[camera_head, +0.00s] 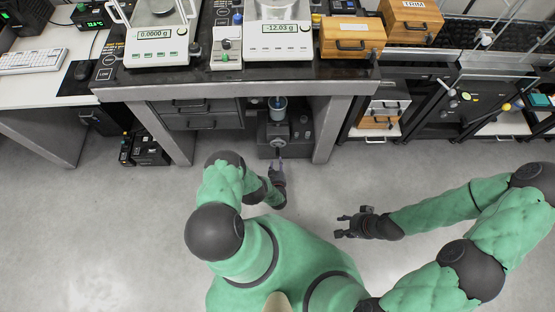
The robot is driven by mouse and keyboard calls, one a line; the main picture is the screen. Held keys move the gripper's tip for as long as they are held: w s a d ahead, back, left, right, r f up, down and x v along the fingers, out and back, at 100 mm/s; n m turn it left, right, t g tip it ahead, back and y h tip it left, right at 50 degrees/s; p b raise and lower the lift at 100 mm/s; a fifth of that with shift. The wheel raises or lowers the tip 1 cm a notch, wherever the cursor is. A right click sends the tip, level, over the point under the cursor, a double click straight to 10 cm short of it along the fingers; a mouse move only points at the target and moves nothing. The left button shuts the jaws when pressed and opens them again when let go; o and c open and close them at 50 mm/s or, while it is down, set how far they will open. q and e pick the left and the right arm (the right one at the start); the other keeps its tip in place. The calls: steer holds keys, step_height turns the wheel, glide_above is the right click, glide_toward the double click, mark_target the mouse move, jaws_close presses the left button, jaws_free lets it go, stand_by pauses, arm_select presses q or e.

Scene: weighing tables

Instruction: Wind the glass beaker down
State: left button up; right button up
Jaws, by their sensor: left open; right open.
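The glass beaker (278,103) stands small and upright under the weighing table, in the gap between the table's legs. It is on a dark lifting stand (270,130) whose round front part and knob (278,143) face me. My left gripper (277,163) is open just in front of the knob; whether it touches the knob, I cannot tell. My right gripper (343,226) is open and empty over the bare floor, to the right and apart from the stand. The beaker's contents are too small to make out.
The black weighing table (240,78) overhangs the stand and carries balances, one reading -12.03 g (285,40). Grey drawers (200,114) flank the stand on the left, a table leg (331,130) on the right. A wooden TRIM box (411,20) sits at the back. The floor in front is clear.

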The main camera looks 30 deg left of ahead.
mark_target(278, 146)
arm_select(q)
steer(key=b+x, duration=0.2)
steer(key=x, duration=0.3)
steer(key=shift+w+a+f, duration=0.15)
steer(key=shift+w, duration=0.15)
jaws_close()
